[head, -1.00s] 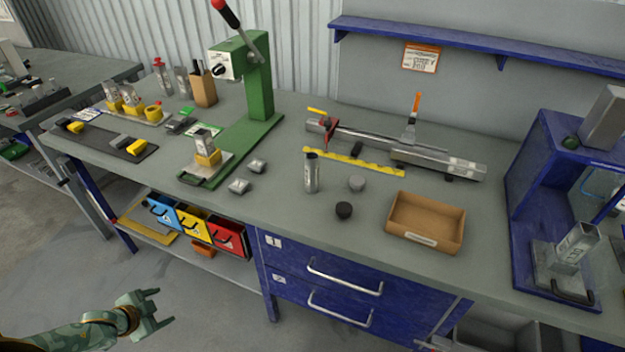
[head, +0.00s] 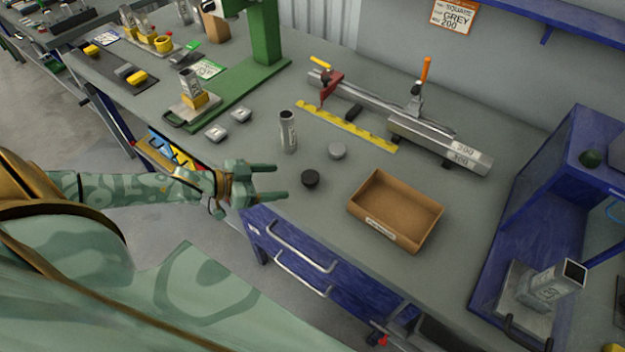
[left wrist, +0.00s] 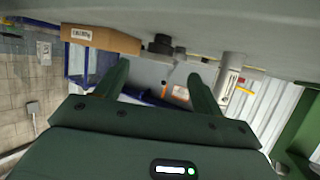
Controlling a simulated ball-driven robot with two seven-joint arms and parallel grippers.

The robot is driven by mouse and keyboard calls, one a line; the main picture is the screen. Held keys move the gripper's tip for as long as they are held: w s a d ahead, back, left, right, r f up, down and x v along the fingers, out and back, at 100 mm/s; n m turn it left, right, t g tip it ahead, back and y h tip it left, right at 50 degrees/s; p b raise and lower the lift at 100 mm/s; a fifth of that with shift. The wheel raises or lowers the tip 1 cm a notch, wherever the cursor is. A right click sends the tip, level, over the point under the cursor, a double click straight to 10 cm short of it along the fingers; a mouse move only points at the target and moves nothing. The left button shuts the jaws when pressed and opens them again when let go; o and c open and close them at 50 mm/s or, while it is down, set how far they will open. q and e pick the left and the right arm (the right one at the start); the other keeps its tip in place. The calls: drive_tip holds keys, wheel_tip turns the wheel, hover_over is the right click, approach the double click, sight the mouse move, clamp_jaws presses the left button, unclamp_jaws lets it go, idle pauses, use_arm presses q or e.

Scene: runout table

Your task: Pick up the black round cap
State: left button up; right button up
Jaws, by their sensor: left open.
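The black round cap (head: 310,179) lies on the grey bench top, left of the brown tray. In the left wrist view the cap (left wrist: 160,44) shows ahead of the fingers, roughly between their tips, with the bench at the top of the picture. My left gripper (head: 280,182) is open and empty just left of the cap, its two fingers pointing toward it; a gap shows and nothing lies between the fingers. My right gripper is in neither view.
A grey round cap (head: 337,151) lies behind the black one. A grey cylinder (head: 288,132) stands upright to the back left. The open brown tray (head: 397,212) is to the right. A stop rail (head: 440,142) and yellow strip (head: 346,125) lie farther back.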

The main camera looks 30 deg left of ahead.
sight(303, 178)
use_arm(q)
drive_tip(key=x, duration=0.5)
drive_tip(key=shift+w+b, duration=0.15)
drive_tip(key=shift+b, duration=0.2)
drive_tip(key=b+x, duration=0.1)
drive_tip(key=x, duration=0.4)
drive_tip(key=shift+w+d+f, duration=0.15)
drive_tip(key=shift+w, duration=0.15)
drive_tip(key=c, duration=1.1)
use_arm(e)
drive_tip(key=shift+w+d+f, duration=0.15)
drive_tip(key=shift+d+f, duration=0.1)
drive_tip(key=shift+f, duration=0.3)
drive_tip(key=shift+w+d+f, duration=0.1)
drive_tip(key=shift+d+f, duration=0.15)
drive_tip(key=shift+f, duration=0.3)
